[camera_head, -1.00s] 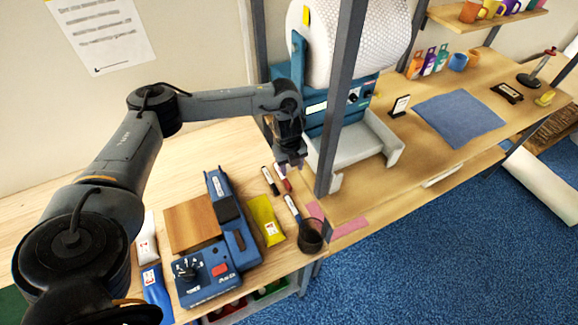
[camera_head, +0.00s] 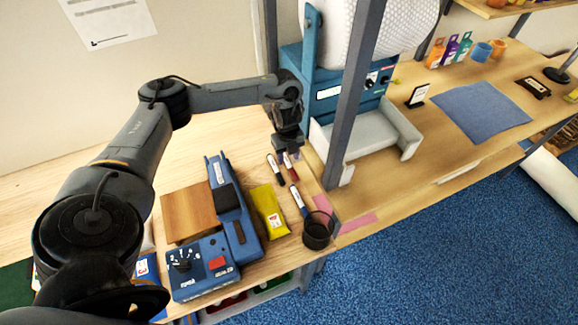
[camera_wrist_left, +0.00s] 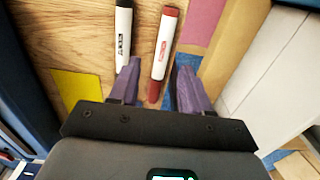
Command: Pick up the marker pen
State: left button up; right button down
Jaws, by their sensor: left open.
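A red-capped white marker pen (camera_wrist_left: 164,42) lies on the wooden bench; in the head view it shows partly below my left gripper (camera_head: 287,152). In the left wrist view it runs between the two purple fingertips of my left gripper (camera_wrist_left: 157,70), which is open and empty. How high the fingers are above it I cannot tell. A black-capped white marker (camera_wrist_left: 123,32) lies just left of it, also in the head view (camera_head: 275,168). My right gripper is not in view.
A blue sealing machine (camera_head: 233,222) with a wooden block (camera_head: 188,213) and a yellow packet (camera_head: 269,210) stand left of the markers. A grey post (camera_head: 352,100) and the bubble-wrap dispenser's pale tray (camera_head: 372,136) are close on the right.

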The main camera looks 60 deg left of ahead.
pick_arm(q)
jog(key=shift+f, duration=1.25)
grip_shut()
jog(key=shift+r, duration=0.15)
